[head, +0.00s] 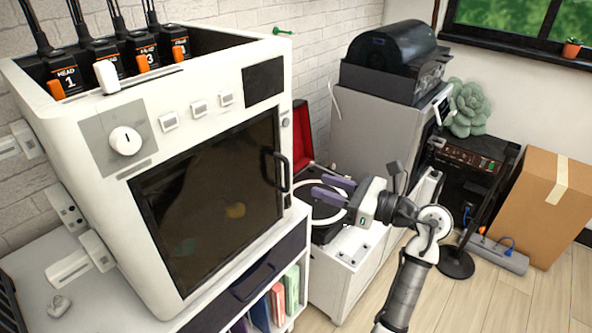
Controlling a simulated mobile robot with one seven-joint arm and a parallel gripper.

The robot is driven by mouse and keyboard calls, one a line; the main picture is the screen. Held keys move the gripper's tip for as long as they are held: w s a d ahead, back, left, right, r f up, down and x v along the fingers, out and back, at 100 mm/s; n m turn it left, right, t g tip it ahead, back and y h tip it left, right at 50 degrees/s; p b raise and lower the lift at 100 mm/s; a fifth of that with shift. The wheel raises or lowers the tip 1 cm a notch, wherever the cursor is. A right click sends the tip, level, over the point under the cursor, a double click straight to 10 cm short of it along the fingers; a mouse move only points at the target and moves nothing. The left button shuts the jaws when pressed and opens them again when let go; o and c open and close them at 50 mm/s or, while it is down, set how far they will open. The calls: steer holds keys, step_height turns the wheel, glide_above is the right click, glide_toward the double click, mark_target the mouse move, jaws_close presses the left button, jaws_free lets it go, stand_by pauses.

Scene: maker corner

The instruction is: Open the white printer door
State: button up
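The white printer (75,150) stands on a cabinet at the left. Its door is a dark glass panel (205,215) in the front face and looks closed. A black curved handle (283,172) sits at the door's right edge. My gripper (317,184) is to the right of the handle, with its two purple-grey fingers pointing left toward it. The fingers are apart with nothing seen between them, and they appear clear of the handle. A turntable shows behind the fingers. Faint coloured shapes show through the door glass.
A turntable with a raised red lid (302,135) sits behind my gripper on a low white cabinet (352,250). A grey cabinet with a black machine (395,60) stands behind. Wooden floor is clear at lower right.

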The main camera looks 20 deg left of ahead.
steer(key=w+a+p, duration=0.1)
steer(key=a+p, duration=0.1)
steer(key=a, duration=0.5)
steer(key=shift+a, duration=0.3)
steer(key=shift+w, duration=0.1)
steer(key=shift+c, duration=0.4)
jaws_close()
